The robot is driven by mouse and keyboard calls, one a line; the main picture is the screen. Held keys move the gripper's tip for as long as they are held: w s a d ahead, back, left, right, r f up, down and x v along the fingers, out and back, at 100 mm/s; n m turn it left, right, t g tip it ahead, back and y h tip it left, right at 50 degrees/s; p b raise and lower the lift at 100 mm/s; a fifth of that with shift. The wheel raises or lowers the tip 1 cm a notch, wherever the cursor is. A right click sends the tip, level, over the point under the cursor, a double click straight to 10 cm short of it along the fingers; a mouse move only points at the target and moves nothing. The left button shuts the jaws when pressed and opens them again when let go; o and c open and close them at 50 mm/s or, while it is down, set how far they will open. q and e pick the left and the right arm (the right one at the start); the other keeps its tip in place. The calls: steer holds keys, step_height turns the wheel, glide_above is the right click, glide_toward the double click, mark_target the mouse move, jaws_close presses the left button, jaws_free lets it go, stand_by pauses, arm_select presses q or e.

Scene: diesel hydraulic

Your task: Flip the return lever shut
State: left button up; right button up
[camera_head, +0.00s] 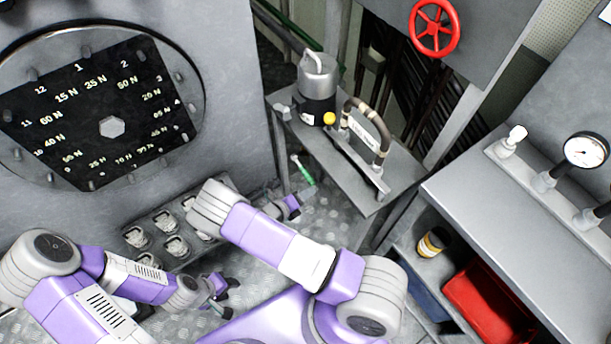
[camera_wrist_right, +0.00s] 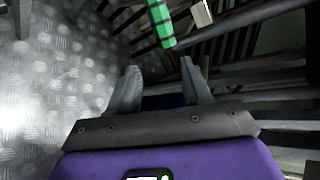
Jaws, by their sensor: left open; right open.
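A green handle with a white end (camera_head: 307,178), which appears to be the return lever, slants down below the grey shelf in the head view. In the right wrist view the green handle (camera_wrist_right: 161,24) hangs in from the top, just beyond the fingertips and apart from them. Its pivot is hidden. My right gripper (camera_head: 298,203) is just below the handle; in its wrist view the two fingers (camera_wrist_right: 160,66) are spread with nothing between them. My left gripper (camera_head: 226,295) is low over the floor, open and away from the handle.
A shelf (camera_head: 365,185) with a metal canister (camera_head: 317,90) and a hose stands above the handle. A rack of fittings (camera_head: 165,235) lies left of my right arm. A red valve wheel (camera_head: 434,27), a gauge (camera_head: 586,149) and a red bin (camera_head: 490,300) are to the right.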

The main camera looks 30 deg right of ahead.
mark_target(304, 175)
steer(key=w+d+n+t+b, duration=0.1)
steer(key=w, duration=0.1)
steer(key=w+d+n+t, duration=0.1)
steer(key=w+d, duration=0.1)
steer(key=w, duration=0.1)
steer(key=w+d+n+b, duration=0.1)
steer(key=w+d, duration=0.1)
steer(key=shift+w+t+h+b, duration=0.15)
steer(key=shift+t+h+b, duration=0.15)
steer(key=shift+t+h, duration=0.1)
jaws_close()
